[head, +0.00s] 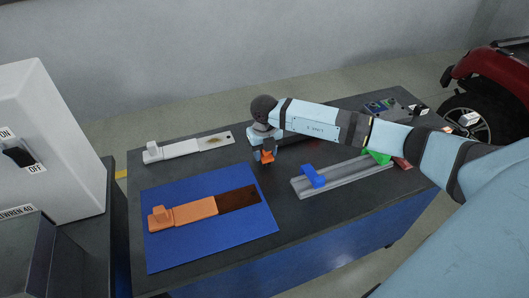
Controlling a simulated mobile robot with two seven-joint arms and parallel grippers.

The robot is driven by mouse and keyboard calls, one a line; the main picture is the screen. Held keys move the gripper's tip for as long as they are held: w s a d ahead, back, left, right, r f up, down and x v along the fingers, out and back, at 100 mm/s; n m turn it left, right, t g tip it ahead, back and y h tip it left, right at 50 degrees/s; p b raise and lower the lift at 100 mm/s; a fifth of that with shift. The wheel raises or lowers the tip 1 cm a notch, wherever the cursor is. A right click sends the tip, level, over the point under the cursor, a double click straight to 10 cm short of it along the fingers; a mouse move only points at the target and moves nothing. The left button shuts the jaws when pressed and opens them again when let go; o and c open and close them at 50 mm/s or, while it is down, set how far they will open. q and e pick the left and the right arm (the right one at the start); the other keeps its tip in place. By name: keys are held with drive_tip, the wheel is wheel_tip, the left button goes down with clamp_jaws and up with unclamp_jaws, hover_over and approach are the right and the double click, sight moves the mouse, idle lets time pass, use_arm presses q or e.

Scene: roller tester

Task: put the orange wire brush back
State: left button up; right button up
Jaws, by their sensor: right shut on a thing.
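My right gripper (264,149) is shut on the orange wire brush (267,157), a small orange block seen below the fingers. The gripper hides its upper part. It is over the dark table top, between the blue mat and the long grey rack (343,178). I cannot tell whether the brush touches the table. The rack holds a blue piece (312,176) near its left end and a green piece (378,156) near its right end, with bare rack between them. My left gripper is not in view.
A blue mat (180,252) bears an orange-handled piece (195,211) with a dark brown end. A white piece (180,149) with a rusty spot lies behind. A reddish piece (402,163) lies by the rack's right end. A grey cabinet (55,150) stands left.

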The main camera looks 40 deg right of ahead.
drive_tip(key=shift+f, duration=0.35)
drive_tip(key=shift+f, duration=0.15)
drive_tip(key=o, duration=0.9)
